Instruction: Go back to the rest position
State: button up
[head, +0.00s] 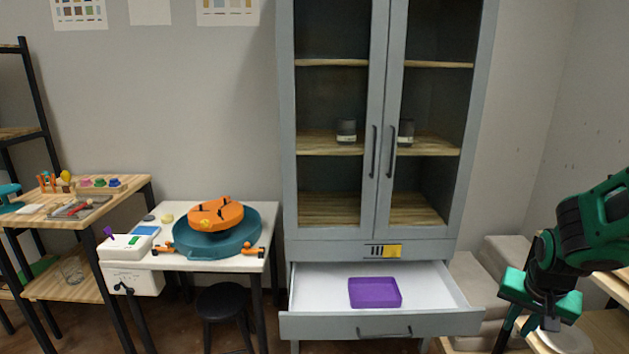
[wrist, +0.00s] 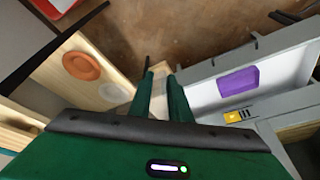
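My gripper (head: 538,325) hangs at the right side in the head view, pointing down, to the right of the open drawer (head: 430,306). In the wrist view its two green fingers (wrist: 162,78) stand a little apart, with a gap between them and nothing held. My green and black arm comes in from the right edge. The drawer below the grey cabinet (head: 285,150) is pulled out. A purple tray (head: 375,293) lies inside it; it also shows in the wrist view (wrist: 238,81).
A white table (head: 180,263) holds a teal basin (head: 245,245) with an orange piece on it. A black stool (head: 223,300) stands below. Wooden shelving is at the left. Pale stacked blocks (head: 480,285) and a wooden table are near my gripper. An orange round dish (wrist: 82,66) shows in the wrist view.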

jog(key=s+a+r+g+y, duration=0.1)
jog(key=s+r, duration=0.3)
jog(key=s, duration=0.6)
jog(key=s+a+r+n+g+y, duration=0.1)
jog(key=s+a+r+g, duration=0.1)
jog(key=s, duration=0.8)
jog(key=shift+s+r, duration=0.15)
jog(key=shift+r, duration=0.75)
jog(key=shift+w+f+g, duration=0.25)
jog(key=shift+w+g, duration=0.05)
jog(key=shift+w, duration=0.35)
